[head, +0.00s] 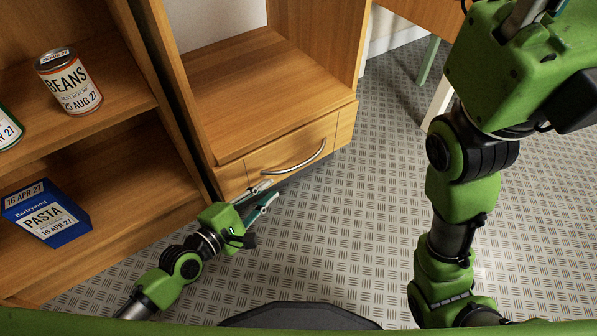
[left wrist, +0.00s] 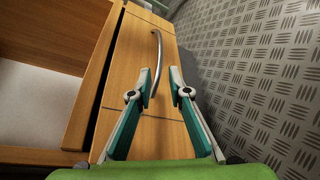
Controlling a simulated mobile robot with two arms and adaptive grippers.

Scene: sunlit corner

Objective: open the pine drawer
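The pine drawer (head: 290,155) sits low in the wooden cabinet and looks closed, its front about flush with the frame. A curved metal handle (head: 295,163) runs across its front. The left wrist view also shows the drawer front (left wrist: 125,75) and the handle (left wrist: 158,50). My left gripper (head: 270,190) is close to the near end of the handle. Its two fingers (left wrist: 161,72) stand apart, with the handle's near part showing between them, close to the left finger. Contact cannot be told. My right gripper (head: 537,12) is at the top right, its fingertips cut off.
Shelves on the left hold a beans can (head: 69,82), a blue pasta box (head: 45,212) and a partly cut-off can (head: 8,128). The compartment above the drawer is empty. The patterned floor (head: 350,220) before the drawer is clear. A desk leg (head: 428,62) stands behind.

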